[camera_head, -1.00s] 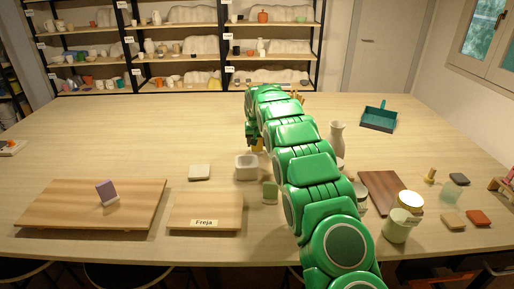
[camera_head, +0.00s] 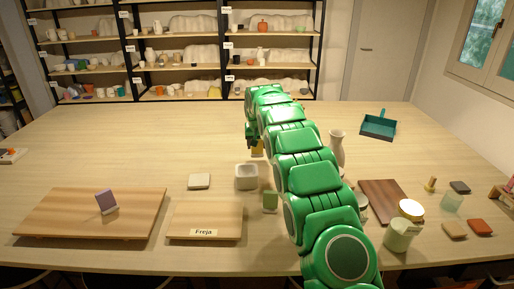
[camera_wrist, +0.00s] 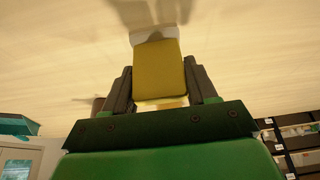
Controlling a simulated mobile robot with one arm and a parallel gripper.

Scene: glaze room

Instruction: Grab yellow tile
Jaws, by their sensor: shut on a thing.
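The yellow tile (camera_wrist: 158,72) is between the two dark fingers of my gripper (camera_wrist: 160,88) in the wrist view, and the fingers are shut on it. A pale piece (camera_wrist: 152,35) shows at the tile's far end, with a shadow on the table beyond it. In the head view a small part of the yellow tile (camera_head: 257,151) shows beside my green arm, behind the white square bowl. The arm hides most of my gripper there. I cannot tell whether the tile touches the table.
A white bowl (camera_head: 247,177), a green tile (camera_head: 270,201) and a pale vase (camera_head: 337,146) stand near my arm.

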